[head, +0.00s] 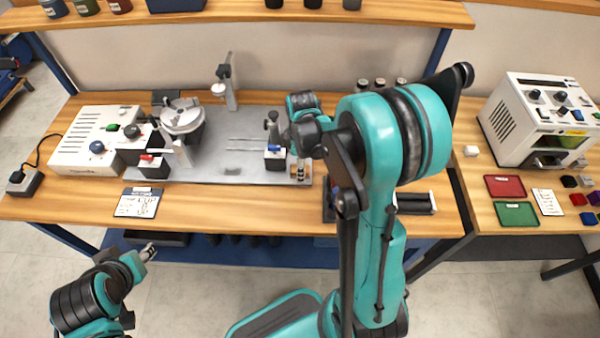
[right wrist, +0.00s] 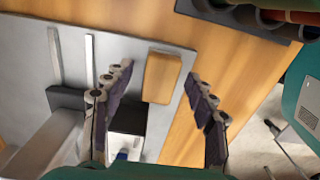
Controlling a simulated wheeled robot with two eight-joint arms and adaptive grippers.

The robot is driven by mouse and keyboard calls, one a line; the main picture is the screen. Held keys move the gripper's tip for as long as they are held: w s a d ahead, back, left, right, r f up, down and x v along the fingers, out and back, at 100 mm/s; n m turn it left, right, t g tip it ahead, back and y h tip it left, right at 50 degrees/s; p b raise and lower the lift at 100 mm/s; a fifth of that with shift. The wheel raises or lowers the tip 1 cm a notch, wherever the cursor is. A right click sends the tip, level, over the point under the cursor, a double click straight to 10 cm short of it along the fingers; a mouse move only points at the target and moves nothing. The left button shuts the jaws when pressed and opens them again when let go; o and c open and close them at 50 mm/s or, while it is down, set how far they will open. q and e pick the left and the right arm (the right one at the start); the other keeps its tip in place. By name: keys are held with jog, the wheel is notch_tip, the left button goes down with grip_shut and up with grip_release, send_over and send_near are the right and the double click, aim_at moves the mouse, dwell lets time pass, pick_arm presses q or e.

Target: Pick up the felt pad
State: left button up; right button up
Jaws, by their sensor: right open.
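The felt pad is a small tan block (right wrist: 163,75) in the right wrist view, at the edge of the grey metal plate (head: 222,122). My right gripper (right wrist: 161,72) is open, with one dark finger on each side of the block in that view. No contact shows, and I cannot tell the height gap. In the head view my right arm hides much of this spot at the plate's right end. My left gripper (head: 149,252) is low at the left, in front of the table and away from the pad; its jaw state is unclear.
A white control box (head: 95,135) and a round fixture (head: 181,115) stand on the left. A small block with a blue part (head: 275,157) stands by the plate's right end. Red (head: 505,186) and green (head: 515,214) trays lie on the right table. A shelf runs above.

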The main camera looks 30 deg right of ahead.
jog(key=shift+r, duration=0.1)
jog(key=c, duration=1.1)
jog(key=shift+c, duration=0.2)
notch_tip(320, 180, up, 10)
jog(key=p, duration=0.4)
jog(key=shift+o, duration=0.6)
jog(key=shift+r, duration=0.1)
jog(key=shift+c, duration=0.5)
